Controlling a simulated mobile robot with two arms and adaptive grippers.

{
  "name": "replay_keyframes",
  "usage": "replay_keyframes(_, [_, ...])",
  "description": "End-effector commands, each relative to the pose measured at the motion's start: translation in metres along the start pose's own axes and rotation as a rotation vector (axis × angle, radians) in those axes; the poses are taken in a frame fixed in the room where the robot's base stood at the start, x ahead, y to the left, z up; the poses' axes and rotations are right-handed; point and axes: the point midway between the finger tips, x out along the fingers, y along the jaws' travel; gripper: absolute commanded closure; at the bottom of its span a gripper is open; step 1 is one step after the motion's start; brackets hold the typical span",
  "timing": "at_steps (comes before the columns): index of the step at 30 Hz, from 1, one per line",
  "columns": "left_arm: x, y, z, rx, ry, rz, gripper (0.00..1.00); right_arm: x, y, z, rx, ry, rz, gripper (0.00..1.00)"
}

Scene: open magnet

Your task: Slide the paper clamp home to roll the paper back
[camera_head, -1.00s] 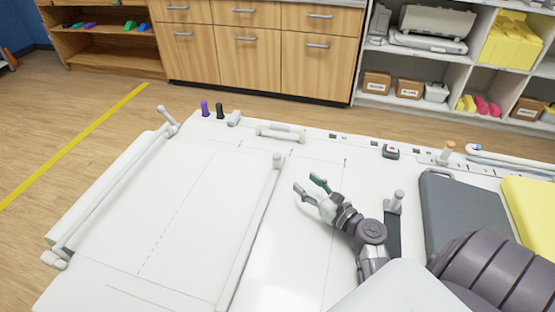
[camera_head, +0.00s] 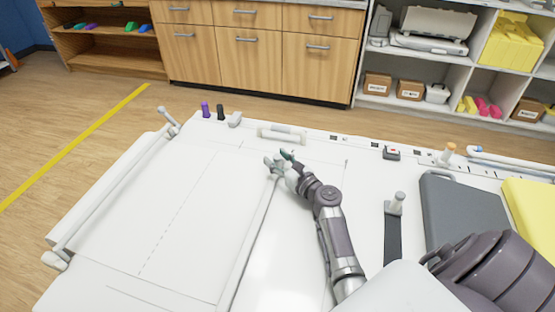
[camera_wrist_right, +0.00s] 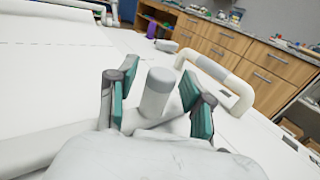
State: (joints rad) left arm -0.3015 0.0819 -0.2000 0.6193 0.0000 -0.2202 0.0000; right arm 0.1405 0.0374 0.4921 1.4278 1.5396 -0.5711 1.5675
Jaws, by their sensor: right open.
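The paper clamp (camera_head: 239,255) is a long pale bar lying across the white board, with an upright knob at its far end. In the right wrist view the grey-white knob (camera_wrist_right: 155,93) stands between the fingers of my right gripper (camera_wrist_right: 153,104), with gaps on both sides. In the head view my right gripper (camera_head: 279,161) is at the clamp's far end and hides the knob. The paper (camera_head: 165,215) lies flat to the left of the bar, with a dashed line on it. A roller bar (camera_head: 110,195) runs along its left edge. My left gripper is not in view.
A white handle (camera_head: 281,134) stands on the board's back edge, near my right gripper. A purple marker (camera_head: 205,110) and a black one (camera_head: 220,112) stand at the back. A short post (camera_head: 396,203) on a dark strip and a grey panel (camera_head: 465,215) lie to the right.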

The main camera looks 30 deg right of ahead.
Motion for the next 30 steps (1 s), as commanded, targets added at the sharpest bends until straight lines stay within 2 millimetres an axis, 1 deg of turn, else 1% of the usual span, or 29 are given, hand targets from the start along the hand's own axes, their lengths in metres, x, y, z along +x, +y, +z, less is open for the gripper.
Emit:
replay_keyframes(6, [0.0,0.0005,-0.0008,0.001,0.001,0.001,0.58,0.0003,0.0,-0.0001,0.0,0.0,0.0,0.49])
replay_keyframes(8, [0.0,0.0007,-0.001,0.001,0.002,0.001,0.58,0.0002,-0.0001,-0.0001,0.0,0.0,0.0,0.57])
replay_keyframes(15, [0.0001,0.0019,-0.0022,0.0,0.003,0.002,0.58,0.0,-0.0001,0.0,0.0,0.0,0.0,0.97])
replay_keyframes(16, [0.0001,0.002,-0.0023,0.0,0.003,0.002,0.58,0.0,0.0,0.0,0.0,0.0,0.0,1.0])
replay_keyframes(30, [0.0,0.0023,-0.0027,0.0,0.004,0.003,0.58,0.0016,0.0013,0.0,0.001,0.0,0.0,1.0])
